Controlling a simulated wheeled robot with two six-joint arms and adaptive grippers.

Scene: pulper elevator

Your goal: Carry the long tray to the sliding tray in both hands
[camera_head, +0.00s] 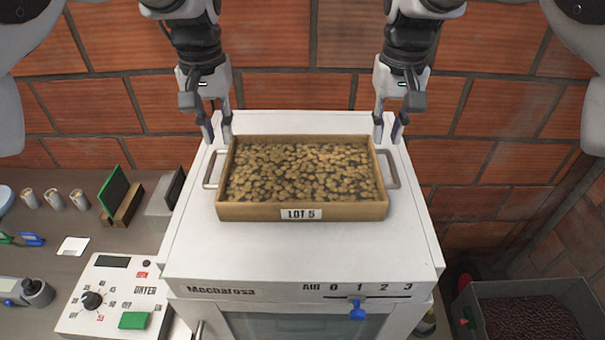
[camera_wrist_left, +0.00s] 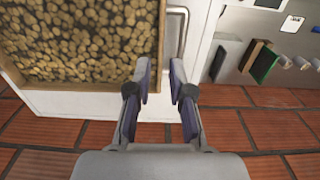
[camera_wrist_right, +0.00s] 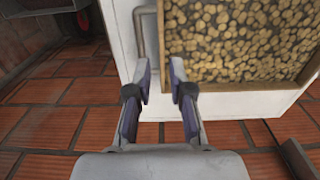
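The long tray (camera_head: 352,211) is a wooden box with a "LOT 5" label, full of brown beans, with a metal handle at each end. It lies flat on top of the white Mecharosa machine (camera_head: 300,262). My left gripper (camera_head: 217,135) is open and empty behind the tray's left handle (camera_head: 211,169); that handle also shows ahead of the fingers in the left wrist view (camera_wrist_left: 181,32). My right gripper (camera_head: 387,135) is open and empty behind the right handle (camera_head: 391,169), which shows in the right wrist view (camera_wrist_right: 139,32). No sliding tray is identifiable.
A dryer control box (camera_head: 112,296), a green board (camera_head: 116,190) and several small cups lie on the bench at left. A grey crate (camera_head: 527,292) of dark beans stands low at right. A brick wall (camera_head: 290,92) rises behind the machine. The machine top before the tray is clear.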

